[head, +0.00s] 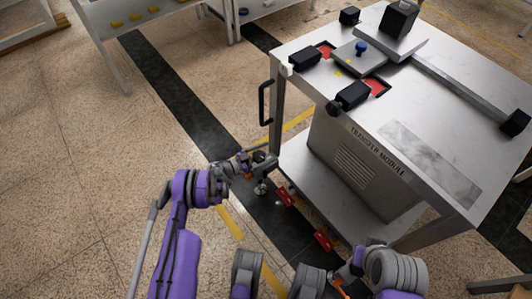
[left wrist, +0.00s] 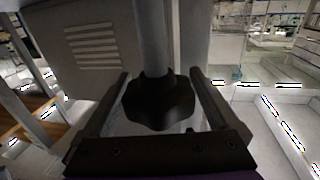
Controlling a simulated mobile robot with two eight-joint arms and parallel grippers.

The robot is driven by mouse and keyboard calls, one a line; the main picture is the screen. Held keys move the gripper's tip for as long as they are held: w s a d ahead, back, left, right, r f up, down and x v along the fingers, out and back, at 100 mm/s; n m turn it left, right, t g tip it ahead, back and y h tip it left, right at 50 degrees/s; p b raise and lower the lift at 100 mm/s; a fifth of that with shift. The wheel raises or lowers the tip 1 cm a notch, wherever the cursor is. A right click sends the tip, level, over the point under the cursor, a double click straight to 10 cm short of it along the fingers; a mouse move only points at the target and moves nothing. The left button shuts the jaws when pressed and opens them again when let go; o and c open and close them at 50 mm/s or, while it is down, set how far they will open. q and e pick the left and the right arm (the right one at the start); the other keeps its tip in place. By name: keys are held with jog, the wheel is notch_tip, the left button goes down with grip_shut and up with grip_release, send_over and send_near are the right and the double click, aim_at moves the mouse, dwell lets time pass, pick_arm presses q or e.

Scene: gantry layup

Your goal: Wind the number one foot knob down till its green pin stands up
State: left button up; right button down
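The foot knob is a dark, lobed knob (left wrist: 158,102) on a grey vertical post (left wrist: 152,40), and it fills the middle of the left wrist view. My left gripper (left wrist: 160,74) has a finger on each side of the knob, with narrow gaps showing, so it looks open around it. In the head view my left gripper (head: 262,164) is at the near left corner of the transfer module (head: 430,130), low by its leg. A small foot (head: 260,188) shows beneath it. I see no green pin and no number. My right gripper (head: 350,270) is low at the bottom right, its fingers unclear.
The module's lower shelf (head: 312,180) lies just right of my left gripper. Red parts (head: 323,240) sit along its near edge. A black handle (head: 264,102) sticks out at its left side. Open floor (head: 100,150) lies to the left. Another table (head: 130,35) stands at the back.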

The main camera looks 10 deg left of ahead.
pick_arm(q)
jog(key=p+v, duration=0.1)
jog(key=v, duration=1)
jog(key=shift+w+d, duration=0.1)
